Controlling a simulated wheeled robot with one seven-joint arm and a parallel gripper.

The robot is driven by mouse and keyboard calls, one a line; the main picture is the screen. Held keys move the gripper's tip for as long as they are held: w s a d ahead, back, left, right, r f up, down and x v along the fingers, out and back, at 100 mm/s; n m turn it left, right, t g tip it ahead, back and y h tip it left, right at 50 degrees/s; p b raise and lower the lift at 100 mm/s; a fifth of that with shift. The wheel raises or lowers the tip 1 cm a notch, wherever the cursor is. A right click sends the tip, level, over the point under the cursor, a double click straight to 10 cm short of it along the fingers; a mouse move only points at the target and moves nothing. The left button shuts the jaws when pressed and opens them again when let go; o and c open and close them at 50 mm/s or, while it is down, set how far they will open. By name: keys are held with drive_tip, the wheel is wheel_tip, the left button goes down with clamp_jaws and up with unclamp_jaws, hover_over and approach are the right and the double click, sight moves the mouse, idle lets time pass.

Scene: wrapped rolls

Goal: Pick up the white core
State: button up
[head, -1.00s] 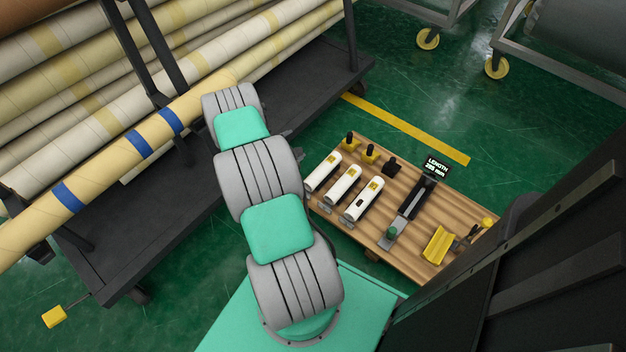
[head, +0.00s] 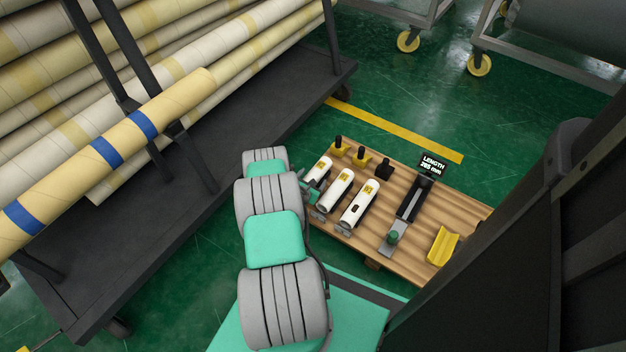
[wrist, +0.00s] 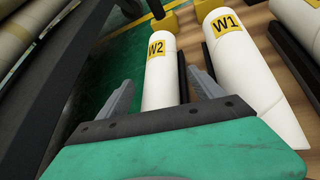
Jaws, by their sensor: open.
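Three white cores lie side by side on a wooden board. The leftmost core (head: 318,172) has a yellow label reading W2 in the wrist view (wrist: 160,72). Beside it lies a second core (head: 335,190), labelled W1 in the wrist view (wrist: 245,70), then a third (head: 358,205), cut off at the wrist view's right edge (wrist: 301,18). My gripper (wrist: 159,80) is open, its fingers on either side of the W2 core's near part; contact cannot be told. In the head view my gripper (head: 312,190) is at the leftmost core, partly hidden by my arm.
The wooden board (head: 400,176) also carries black and yellow holders, a dark slotted gauge (head: 410,200) with a LENGTH display (head: 432,163), and a yellow cradle (head: 442,245). A dark rack (head: 190,215) with long wrapped rolls stands left. Green floor lies between.

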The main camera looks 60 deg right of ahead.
drive_tip(key=shift+c, duration=0.5)
drive_tip(key=c, duration=1.5)
